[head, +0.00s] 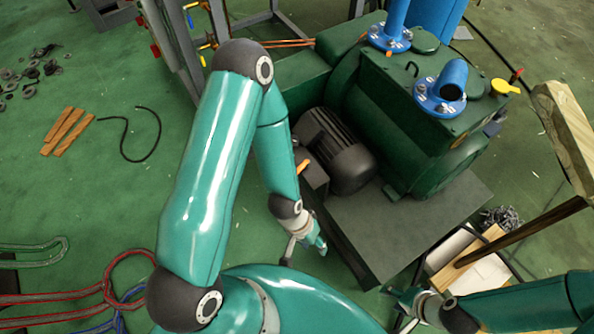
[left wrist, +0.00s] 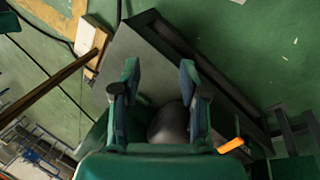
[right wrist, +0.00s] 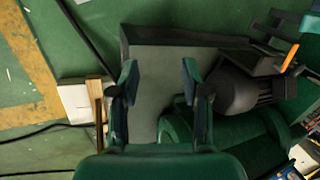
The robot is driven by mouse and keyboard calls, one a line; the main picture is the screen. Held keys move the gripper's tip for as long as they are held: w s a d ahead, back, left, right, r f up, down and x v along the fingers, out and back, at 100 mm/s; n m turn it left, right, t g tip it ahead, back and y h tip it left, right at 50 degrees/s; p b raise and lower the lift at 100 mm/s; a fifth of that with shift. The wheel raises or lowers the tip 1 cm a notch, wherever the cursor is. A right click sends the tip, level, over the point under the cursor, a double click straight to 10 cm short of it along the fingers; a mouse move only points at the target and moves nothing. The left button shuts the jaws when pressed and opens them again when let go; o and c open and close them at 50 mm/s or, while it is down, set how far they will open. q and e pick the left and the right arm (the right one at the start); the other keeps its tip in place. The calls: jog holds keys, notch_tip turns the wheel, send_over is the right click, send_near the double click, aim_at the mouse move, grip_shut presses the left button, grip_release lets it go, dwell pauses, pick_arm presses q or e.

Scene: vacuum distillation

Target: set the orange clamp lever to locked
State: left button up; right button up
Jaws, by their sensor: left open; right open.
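The orange clamp lever (head: 302,167) is a small bar on a dark box beside the black motor (head: 345,155) of the green pump. My left arm passes close to its left in the head view. It also shows at the lower right in the left wrist view (left wrist: 231,145) and at the upper right in the right wrist view (right wrist: 290,57). My left gripper (head: 320,246) is open and empty by the base plate's left edge, apart from the lever. My right gripper (head: 404,298) is open and empty near the plate's front, farther from the lever.
The green pump (head: 400,125) with blue flanged pipes (head: 440,92) stands on a grey base plate (head: 415,230). A wooden-handled tool (head: 520,232) and a white box lie at the right. Wooden strips (head: 66,132) and a black cable (head: 157,140) lie on the floor at left.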

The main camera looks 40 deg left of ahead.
pick_arm(q)
jog(key=w+a+b, duration=0.2)
jog(key=w+a, duration=0.1)
jog(key=w, duration=0.3)
pick_arm(e)
jog(key=o, duration=0.6)
notch_tip(320, 180, down, 2)
jog(key=shift+s+f, duration=0.1)
jog(key=shift+s, duration=0.05)
pick_arm(q)
notch_tip(320, 180, up, 7)
jog(key=m+y+b, duration=0.3)
jog(key=y+b, duration=0.1)
jog(key=b, duration=0.1)
send_over(299, 172)
jog(key=s+a, duration=0.1)
jog(key=shift+g, duration=0.3)
jog(key=f, duration=1.6)
jog(key=shift+s, duration=0.2)
pick_arm(e)
notch_tip(299, 172, down, 5)
jog(key=shift+f, duration=0.15)
pick_arm(q)
grip_shut()
